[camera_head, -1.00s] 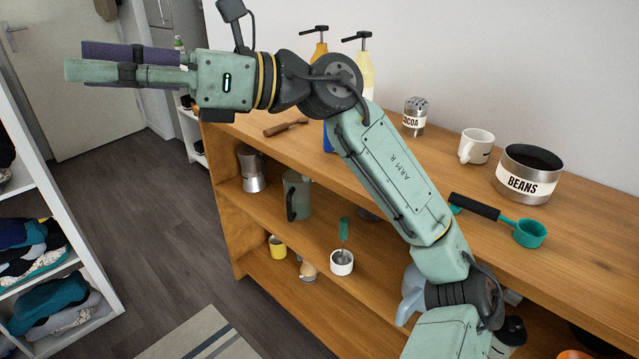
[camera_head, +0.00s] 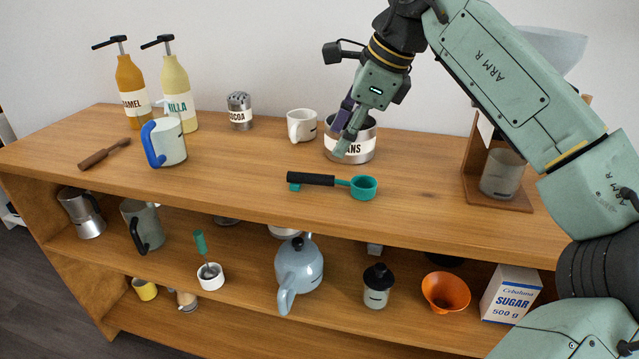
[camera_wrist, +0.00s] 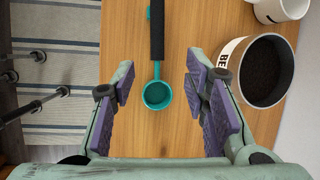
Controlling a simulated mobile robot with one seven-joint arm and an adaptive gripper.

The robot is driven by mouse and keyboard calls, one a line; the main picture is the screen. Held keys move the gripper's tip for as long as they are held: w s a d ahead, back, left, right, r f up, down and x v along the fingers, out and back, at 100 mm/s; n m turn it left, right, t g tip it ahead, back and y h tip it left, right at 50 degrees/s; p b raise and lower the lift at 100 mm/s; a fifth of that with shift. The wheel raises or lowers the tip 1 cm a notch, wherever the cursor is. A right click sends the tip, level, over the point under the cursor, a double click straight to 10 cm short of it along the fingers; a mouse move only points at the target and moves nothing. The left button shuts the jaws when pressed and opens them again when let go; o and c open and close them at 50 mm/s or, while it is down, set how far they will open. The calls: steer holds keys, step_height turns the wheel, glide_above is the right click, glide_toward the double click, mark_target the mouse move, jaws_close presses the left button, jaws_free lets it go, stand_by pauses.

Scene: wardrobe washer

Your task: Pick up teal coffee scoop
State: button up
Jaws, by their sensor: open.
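The teal coffee scoop (camera_head: 364,188) lies on the wooden top shelf near its front edge, its black handle (camera_head: 311,179) pointing left in the head view. In the wrist view the scoop's teal bowl (camera_wrist: 158,95) lies between and beyond my fingers, with the handle running to the top of the picture. My gripper (camera_head: 345,130) is open and empty, above the shelf, in front of the beans tin; its fingers (camera_wrist: 158,85) stand on either side of the bowl in the wrist view, not touching it.
The beans tin (camera_head: 365,152) stands close to my gripper, beside the right finger in the wrist view. A white mug (camera_head: 302,126) and a cocoa shaker (camera_head: 239,110) stand behind. A brewer stand (camera_head: 498,205) is to the right. The shelf around the scoop is clear.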

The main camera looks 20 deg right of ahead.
glide_above(324, 176)
steer(key=s+d, duration=0.1)
steer(key=s, duration=0.1)
steer(key=f, duration=0.4)
steer(key=shift+w+d+f, duration=0.1)
steer(key=shift+w+f, duration=0.15)
steer(key=shift+f, duration=0.15)
steer(key=p+x, duration=0.1)
steer(key=x, duration=0.4)
steer(key=shift+s+f+p, duration=0.15)
steer(key=shift+p, duration=0.2)
jaws_close()
